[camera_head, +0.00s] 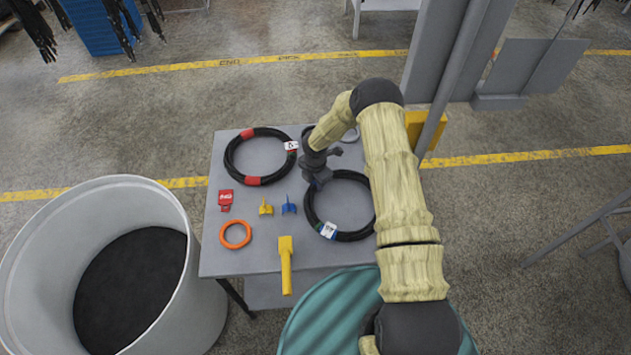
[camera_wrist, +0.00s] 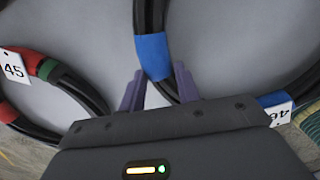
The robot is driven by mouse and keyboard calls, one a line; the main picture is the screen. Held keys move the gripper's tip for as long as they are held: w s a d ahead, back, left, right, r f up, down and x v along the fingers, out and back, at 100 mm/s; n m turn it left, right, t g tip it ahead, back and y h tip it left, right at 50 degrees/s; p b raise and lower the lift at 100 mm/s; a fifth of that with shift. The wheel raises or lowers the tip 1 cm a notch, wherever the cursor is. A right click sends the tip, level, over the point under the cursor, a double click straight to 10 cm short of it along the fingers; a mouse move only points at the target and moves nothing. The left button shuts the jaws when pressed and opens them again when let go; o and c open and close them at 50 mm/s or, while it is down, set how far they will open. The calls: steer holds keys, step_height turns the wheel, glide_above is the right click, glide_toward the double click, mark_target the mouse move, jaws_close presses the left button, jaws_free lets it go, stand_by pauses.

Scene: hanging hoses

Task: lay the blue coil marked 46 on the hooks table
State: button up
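The blue-banded black coil (camera_head: 345,238) lies on the right half of the grey table (camera_head: 222,262). Its white tag (camera_head: 328,230) is on its near left side; the tag (camera_wrist: 281,114) reads 46 upside down in the wrist view. My gripper (camera_head: 318,184) is over the coil's far left side, and my arm covers part of its right edge. In the wrist view my gripper's fingers (camera_wrist: 159,74) are apart, one on each side of the hose just below a blue band (camera_wrist: 153,56). I cannot tell whether they touch it.
A red-banded coil (camera_head: 253,181) tagged 45 (camera_wrist: 14,68) lies at the table's far left. A red tag (camera_head: 225,197), yellow and blue clips, an orange ring (camera_head: 235,246) and a yellow-handled tool (camera_head: 286,268) lie nearer. A white bin (camera_head: 205,300) stands left; a grey post rises right.

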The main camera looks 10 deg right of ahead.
steer(key=o, duration=0.5)
steer(key=shift+c, duration=0.2)
step_height(320, 180, up, 17)
steer(key=b, duration=0.4)
steer(key=shift+s+r, duration=0.2)
steer(key=shift+s, duration=0.25)
step_height(320, 180, up, 7)
steer(key=p, duration=0.6)
stand_by(0.5)
